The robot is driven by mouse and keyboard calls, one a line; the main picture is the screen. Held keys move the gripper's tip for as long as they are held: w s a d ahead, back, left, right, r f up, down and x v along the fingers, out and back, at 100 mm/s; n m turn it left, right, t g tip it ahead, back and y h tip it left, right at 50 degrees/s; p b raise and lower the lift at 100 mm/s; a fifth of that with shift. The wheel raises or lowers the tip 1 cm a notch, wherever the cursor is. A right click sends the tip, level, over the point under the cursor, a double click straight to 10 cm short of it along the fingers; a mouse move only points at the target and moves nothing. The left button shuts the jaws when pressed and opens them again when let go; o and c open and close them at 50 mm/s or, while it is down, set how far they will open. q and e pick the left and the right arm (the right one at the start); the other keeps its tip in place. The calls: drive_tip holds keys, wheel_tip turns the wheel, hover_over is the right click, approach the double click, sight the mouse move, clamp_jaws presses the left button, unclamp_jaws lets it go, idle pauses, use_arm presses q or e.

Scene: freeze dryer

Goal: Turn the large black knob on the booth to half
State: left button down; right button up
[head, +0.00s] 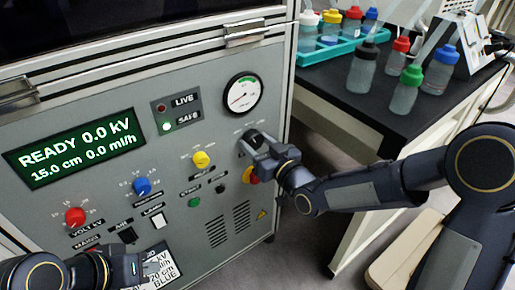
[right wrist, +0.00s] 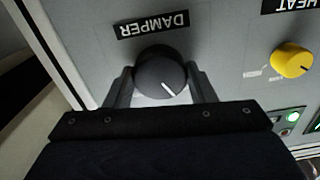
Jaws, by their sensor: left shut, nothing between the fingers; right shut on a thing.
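The large black knob (head: 252,140) sits on the right part of the grey booth panel (head: 130,100), below the round gauge. In the right wrist view the black knob (right wrist: 160,75) is beside an upside-down DAMPER label (right wrist: 152,24), and its white pointer line slants toward the lower right. My right gripper (head: 256,148) is shut on the knob, with a finger (right wrist: 122,88) on each side of it. My left gripper (head: 125,270) is shut and empty at the bottom left, in front of the lower panel.
A yellow knob (head: 201,160), blue knob (head: 142,186) and red knob (head: 75,217) are on the panel. A red and yellow button (head: 250,175) is just below my right gripper. A black-topped bench (head: 345,100) with several bottles and a teal tray (head: 335,50) stands right.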

drive_tip(key=m+b, duration=0.1)
drive_tip(key=m, duration=0.1)
drive_tip(key=shift+f+m, duration=0.15)
drive_tip(key=shift+m, duration=0.15)
drive_tip(key=shift+m+b, duration=0.75)
drive_tip(key=shift+m, duration=0.55)
drive_tip(key=o, duration=1)
drive_tip(key=p+v, duration=0.1)
drive_tip(key=v, duration=0.6)
drive_tip(key=shift+s+d+p, duration=0.25)
drive_tip(key=shift+s+p, duration=0.05)
